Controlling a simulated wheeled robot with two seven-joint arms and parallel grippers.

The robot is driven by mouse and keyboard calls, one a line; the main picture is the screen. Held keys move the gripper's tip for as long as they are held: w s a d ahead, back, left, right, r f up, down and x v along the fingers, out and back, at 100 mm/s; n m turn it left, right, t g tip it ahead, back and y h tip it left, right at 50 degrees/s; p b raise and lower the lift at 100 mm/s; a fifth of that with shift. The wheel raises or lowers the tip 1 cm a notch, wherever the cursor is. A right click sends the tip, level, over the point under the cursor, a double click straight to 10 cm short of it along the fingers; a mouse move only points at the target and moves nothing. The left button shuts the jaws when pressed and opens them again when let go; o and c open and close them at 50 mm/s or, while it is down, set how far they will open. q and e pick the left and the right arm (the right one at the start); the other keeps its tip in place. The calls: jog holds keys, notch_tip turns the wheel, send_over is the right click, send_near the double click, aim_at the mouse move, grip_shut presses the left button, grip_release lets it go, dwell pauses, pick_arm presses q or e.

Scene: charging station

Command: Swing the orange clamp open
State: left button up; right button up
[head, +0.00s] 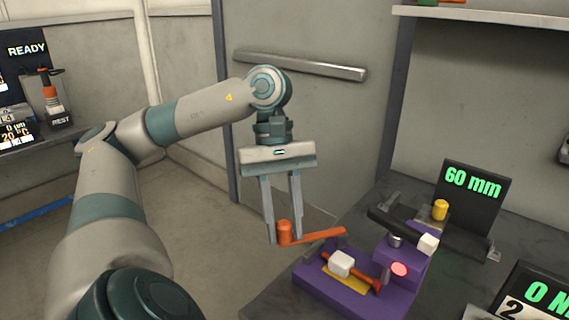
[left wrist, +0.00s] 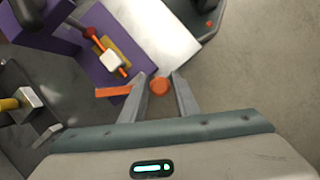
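The orange clamp (head: 322,236) is a flat bar with an upright round knob (head: 285,231) at its left end. The bar reaches right toward the purple fixture (head: 330,297). My left gripper (head: 285,239) points down with one finger on each side of the knob. In the left wrist view the knob (left wrist: 159,86) lies between the fingertips (left wrist: 160,80), with thin gaps seeming to show beside it. The bar (left wrist: 113,92) passes out left behind a finger. In the fixture, a white block (head: 341,263) sits over an orange rod on a yellow pad. My right gripper is not in view.
The fixture stands on a dark bench (head: 270,300). A black bar (head: 394,223) and a "60 mm" sign (head: 474,190) stand behind it, with a yellow cylinder (head: 440,209). A door with a long handle (head: 300,66) is behind my arm. Open floor lies left of the bench.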

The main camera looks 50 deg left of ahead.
pick_arm(q)
jog(key=shift+o, duration=1)
jog(key=shift+r, duration=0.1)
jog(key=shift+w+a+r, duration=0.1)
jog(key=shift+a+r, duration=0.1)
jog(key=shift+r, duration=0.3)
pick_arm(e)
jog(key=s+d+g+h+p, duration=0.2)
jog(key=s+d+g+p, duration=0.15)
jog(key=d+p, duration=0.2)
pick_arm(q)
jog(key=p+v, duration=0.4)
jog(key=v, duration=1.2)
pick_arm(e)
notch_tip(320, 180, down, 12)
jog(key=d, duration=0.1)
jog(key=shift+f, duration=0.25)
pick_arm(q)
jog(key=shift+a+r, duration=0.1)
jog(key=shift+a, duration=0.05)
